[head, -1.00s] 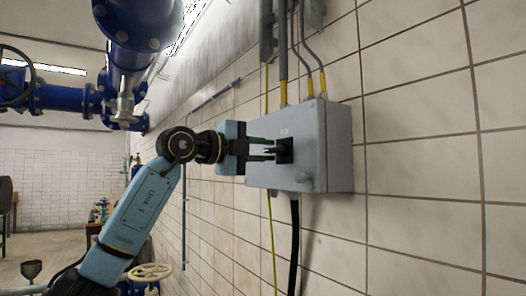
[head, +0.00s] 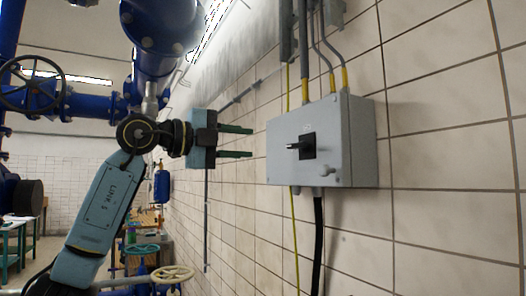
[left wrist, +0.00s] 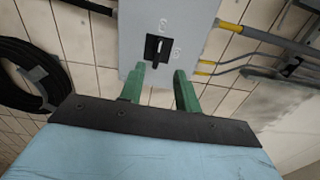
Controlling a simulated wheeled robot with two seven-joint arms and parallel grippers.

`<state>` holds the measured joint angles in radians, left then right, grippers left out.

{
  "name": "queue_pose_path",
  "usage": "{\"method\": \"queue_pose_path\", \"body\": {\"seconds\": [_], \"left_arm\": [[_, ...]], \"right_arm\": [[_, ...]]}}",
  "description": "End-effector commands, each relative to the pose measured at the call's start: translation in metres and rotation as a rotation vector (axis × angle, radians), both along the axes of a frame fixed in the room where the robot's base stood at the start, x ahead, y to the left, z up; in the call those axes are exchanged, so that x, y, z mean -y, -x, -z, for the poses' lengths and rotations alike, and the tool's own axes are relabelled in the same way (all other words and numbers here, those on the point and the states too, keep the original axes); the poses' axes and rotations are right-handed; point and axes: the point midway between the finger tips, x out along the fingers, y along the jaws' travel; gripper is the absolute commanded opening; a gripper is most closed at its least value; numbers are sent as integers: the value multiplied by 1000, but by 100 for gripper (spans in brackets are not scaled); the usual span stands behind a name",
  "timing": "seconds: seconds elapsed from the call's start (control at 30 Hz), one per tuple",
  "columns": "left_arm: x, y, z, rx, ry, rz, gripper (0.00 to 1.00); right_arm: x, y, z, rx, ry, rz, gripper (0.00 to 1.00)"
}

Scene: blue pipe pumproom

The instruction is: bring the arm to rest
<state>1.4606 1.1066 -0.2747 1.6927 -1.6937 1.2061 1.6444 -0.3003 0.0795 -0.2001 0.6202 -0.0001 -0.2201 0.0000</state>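My left gripper (head: 236,142) is open and empty, its two green fingers apart and pointing right toward the wall. It is to the left of a grey switch box (head: 350,150), with a clear gap between the fingertips and the box. The box has a black rotary switch (head: 308,146) on its front, and its handle sticks out to the left. In the left wrist view the green fingers (left wrist: 159,86) are apart, and the black switch (left wrist: 157,48) shows beyond them, untouched. My right gripper is not in any view.
Conduits (head: 303,60) run up from the box, and a black cable (head: 318,240) hangs below it. Large blue pipes (head: 165,25) hang above my left arm. A valve handwheel (head: 172,273) stands low beside the arm. A coiled black hose (left wrist: 22,75) shows in the left wrist view.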

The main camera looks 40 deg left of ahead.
Motion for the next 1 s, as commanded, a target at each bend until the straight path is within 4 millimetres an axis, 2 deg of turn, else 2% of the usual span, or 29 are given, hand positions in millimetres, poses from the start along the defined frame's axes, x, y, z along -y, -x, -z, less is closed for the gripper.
{"method": "queue_pose_path", "body": {"seconds": [0.2, 0.77, 0.87, 1.0], "left_arm": [[-8, 18, 0, 1, 0, -1, 33], [-8, 20, 0, 0, 0, 0, 33], [-6, 17, 2, 3, -8, 7, 33], [9, -8, 21, 43, -95, 62, 33]], "right_arm": [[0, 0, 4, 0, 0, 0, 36], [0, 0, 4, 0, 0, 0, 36], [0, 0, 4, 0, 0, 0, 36], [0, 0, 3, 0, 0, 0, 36]]}}
